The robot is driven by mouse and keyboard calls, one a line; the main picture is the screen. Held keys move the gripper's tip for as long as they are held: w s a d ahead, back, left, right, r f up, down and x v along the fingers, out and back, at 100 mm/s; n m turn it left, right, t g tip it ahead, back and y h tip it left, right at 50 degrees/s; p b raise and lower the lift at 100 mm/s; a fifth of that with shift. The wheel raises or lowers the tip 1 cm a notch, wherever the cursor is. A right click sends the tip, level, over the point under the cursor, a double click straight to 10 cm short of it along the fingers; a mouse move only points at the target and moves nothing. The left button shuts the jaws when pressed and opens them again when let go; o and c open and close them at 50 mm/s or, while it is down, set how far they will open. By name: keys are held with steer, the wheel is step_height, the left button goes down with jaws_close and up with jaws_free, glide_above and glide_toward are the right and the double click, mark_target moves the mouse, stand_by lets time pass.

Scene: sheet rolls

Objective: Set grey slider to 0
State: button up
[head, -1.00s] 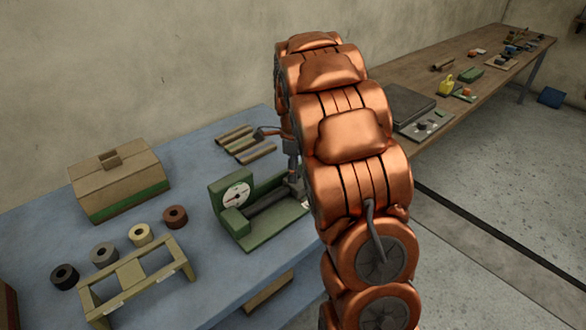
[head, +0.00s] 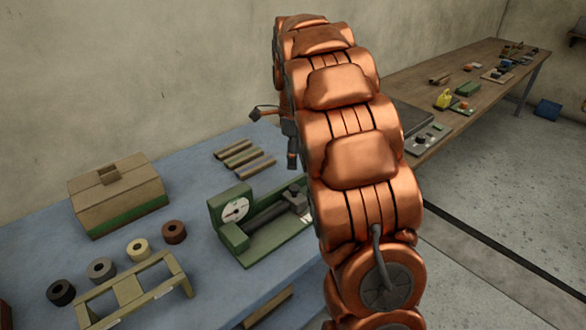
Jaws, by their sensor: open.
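A green fixture (head: 229,236) stands on the blue table, with a round white dial (head: 236,210) at its left end. A dark grey bar runs along its bed. A grey block (head: 297,196), which looks like the grey slider, sits toward the right end of the bed. Its scale marks are too small to read. My gripper (head: 291,158) hangs above and behind the block, pointing down, apart from it. It is open and appears empty. My copper arm hides part of it and the fixture's right end.
A cardboard-coloured box (head: 117,188) stands at the back left. Several rolls (head: 101,270) lie in a row behind a tan frame (head: 128,290). Several brown tubes (head: 243,157) lie behind the fixture. A wooden bench (head: 440,75) with small items runs along the right.

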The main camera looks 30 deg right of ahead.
steer(key=shift+r, duration=0.9)
